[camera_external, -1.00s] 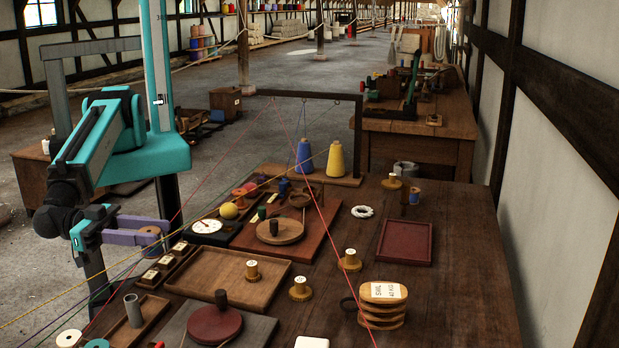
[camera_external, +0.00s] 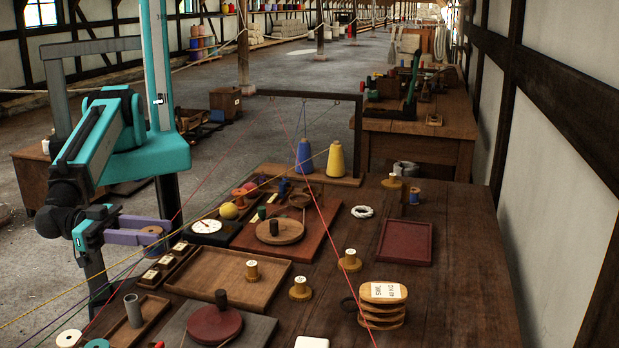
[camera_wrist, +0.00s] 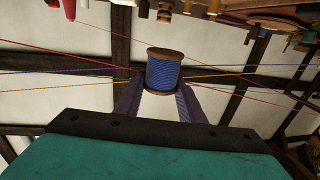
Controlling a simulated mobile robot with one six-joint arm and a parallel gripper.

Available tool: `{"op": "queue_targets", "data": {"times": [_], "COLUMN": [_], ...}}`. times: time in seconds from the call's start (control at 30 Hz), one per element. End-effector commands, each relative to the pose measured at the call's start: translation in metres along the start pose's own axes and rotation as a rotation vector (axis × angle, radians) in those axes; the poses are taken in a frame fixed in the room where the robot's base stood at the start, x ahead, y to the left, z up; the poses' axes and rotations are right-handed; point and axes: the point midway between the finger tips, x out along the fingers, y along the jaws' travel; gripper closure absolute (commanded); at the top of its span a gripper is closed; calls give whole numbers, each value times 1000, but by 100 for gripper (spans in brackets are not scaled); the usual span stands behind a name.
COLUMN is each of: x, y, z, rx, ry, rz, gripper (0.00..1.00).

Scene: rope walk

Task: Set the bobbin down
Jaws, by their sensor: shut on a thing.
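A bobbin with wooden ends and blue thread (camera_wrist: 164,73) is between the two purple fingers of my gripper (camera_wrist: 160,95) in the wrist view. The fingers are shut on it. In the external view my gripper (camera_external: 150,238) is at the left, level with the near left edge of the table, and the bobbin (camera_external: 152,240) shows partly behind a finger. Its lower part is partly hidden. I cannot tell its exact height above the small compartment tray (camera_external: 148,280) beside it.
Coloured threads cross in front of the arm and over the table (camera_external: 455,260). Blue (camera_external: 304,158) and yellow (camera_external: 335,160) cones stand at the back. Bare tabletop lies at the right.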

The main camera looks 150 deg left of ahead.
Motion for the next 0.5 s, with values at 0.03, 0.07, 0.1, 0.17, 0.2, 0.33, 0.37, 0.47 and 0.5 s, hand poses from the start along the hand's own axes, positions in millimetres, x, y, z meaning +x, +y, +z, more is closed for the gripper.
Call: {"op": "queue_targets", "data": {"times": [0.03,0.07,0.1,0.17,0.2,0.33,0.37,0.47,0.5], "x": [2,4,6,11,14,23,25,31,32], "y": [-4,-6,-10,-17,-22,-40,-44,-55,-58], "z": [-1,-1,0,1,2,6,7,11,12], "rx": [1,1,1,3,2,3,3,2,1], "ry": [0,0,0,0,0,1,1,1,1], "rz": [-5,-9,-14,-24,-31,-54,-59,-73,-77], "gripper": [87,87,87,87,87,87,87,87,87]}}
